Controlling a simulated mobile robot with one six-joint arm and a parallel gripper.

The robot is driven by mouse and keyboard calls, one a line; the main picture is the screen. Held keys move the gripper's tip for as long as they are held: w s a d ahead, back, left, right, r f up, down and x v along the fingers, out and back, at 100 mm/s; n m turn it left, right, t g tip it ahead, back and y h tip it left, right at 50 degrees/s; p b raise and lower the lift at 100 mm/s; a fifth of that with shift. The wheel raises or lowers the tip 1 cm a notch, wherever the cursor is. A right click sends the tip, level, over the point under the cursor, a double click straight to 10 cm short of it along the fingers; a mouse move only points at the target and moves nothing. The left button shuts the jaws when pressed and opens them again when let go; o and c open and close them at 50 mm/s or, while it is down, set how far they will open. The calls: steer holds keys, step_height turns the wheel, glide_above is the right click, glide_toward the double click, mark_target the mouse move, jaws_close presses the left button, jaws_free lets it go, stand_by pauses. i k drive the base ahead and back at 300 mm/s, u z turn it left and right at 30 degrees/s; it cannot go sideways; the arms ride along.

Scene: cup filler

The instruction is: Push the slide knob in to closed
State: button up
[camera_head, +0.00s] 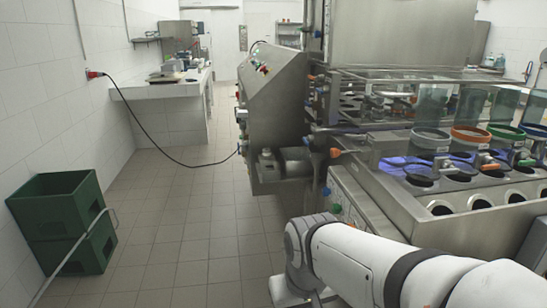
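The steel cup filler machine (385,205) fills the right side of the view. Several small coloured knobs show on it, including an orange one (335,153) at the near left corner and a blue one (327,191) on the side below it. I cannot tell which of these is the slide knob or whether it is in or out. My white arm reaches in from the lower right, in front of the machine's near side. Its wrist end runs out at the bottom edge, and my gripper is not in view.
Clear cylinders with coloured rings, one orange (472,134), stand on the machine's top. A slanted control box (275,90) stands at its far left end. Green crates (62,215) are stacked by the left wall. A black cable (180,163) hangs across the aisle.

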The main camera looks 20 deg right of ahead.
mark_target(334, 152)
steer(key=z, duration=0.2)
steer(key=i, duration=0.85)
steer(key=u, duration=0.1)
